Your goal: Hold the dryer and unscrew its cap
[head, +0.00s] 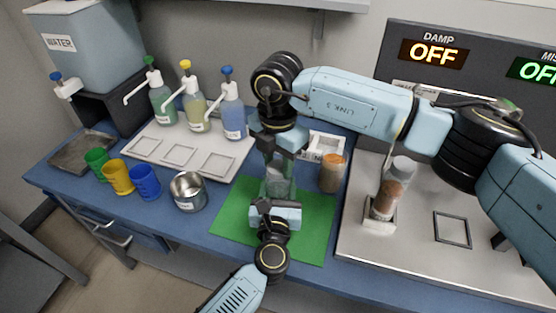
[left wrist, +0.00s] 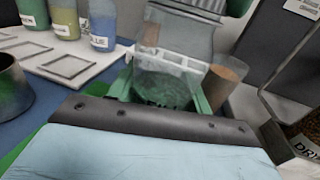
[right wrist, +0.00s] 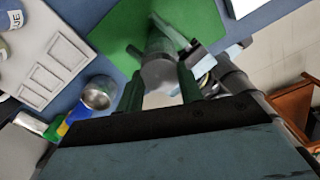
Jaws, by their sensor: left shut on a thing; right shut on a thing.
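The clear dryer (head: 278,177) stands upright above the green mat (head: 232,215), between my two grippers. Its see-through body (left wrist: 165,88) fills the gap between the green fingers of my left gripper (head: 277,192), which is shut on it from the front. My right gripper (head: 278,163) comes down from above and is shut on the grey cap (right wrist: 158,73) at the top. The cap is mostly hidden by the fingers in the head view. Whether the cap is loose on the body cannot be told.
A cup of brown grains (head: 332,175) stands close right of the dryer. A granule-filled tube (head: 389,192) stands on the metal plate (head: 405,250). A metal pot (head: 188,194), coloured cups (head: 118,178) and pump bottles (head: 196,108) are to the left.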

